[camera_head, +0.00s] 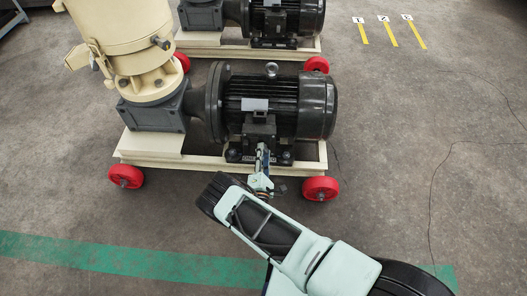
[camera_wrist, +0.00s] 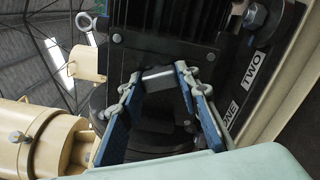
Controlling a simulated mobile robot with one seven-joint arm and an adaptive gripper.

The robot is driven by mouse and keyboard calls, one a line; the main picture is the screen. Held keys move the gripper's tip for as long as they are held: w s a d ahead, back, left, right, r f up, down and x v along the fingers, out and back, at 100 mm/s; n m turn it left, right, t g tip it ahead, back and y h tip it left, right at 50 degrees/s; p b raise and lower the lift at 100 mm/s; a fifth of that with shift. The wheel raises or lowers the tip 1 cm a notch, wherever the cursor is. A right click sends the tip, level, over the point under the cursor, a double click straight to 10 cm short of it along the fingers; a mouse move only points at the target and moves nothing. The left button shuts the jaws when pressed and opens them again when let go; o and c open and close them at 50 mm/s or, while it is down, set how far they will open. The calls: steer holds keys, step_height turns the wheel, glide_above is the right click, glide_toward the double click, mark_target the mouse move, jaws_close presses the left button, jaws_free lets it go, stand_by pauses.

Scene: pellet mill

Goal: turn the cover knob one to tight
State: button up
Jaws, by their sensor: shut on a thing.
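The black motor (camera_head: 275,105) of the near pellet mill fills much of the wrist view (camera_wrist: 165,25). Its dark terminal box (camera_head: 258,128) faces my gripper. My gripper (camera_head: 262,150) reaches up to the front of this box. In the wrist view my gripper (camera_wrist: 157,78) has its two blue-padded fingers apart, with a grey block (camera_wrist: 157,77) showing between the tips. The fingers are shut on a small part there, which I take for the cover knob. I cannot make out its shape or its turn. Labels ONE (camera_wrist: 229,112) and TWO (camera_wrist: 256,62) sit at the right.
A cream hopper and die housing (camera_head: 120,35) stands left of the motor on a cream base with red wheels (camera_head: 125,176). A second mill (camera_head: 270,20) stands behind. Numbered yellow floor marks (camera_head: 388,33) lie at the back right.

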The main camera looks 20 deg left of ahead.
steer(key=m+p, duration=0.1)
steer(key=m, duration=0.4)
steer(key=shift+p, duration=0.3)
stand_by(0.4)
steer(key=o, duration=1.2)
steer(key=shift+c, duration=0.2)
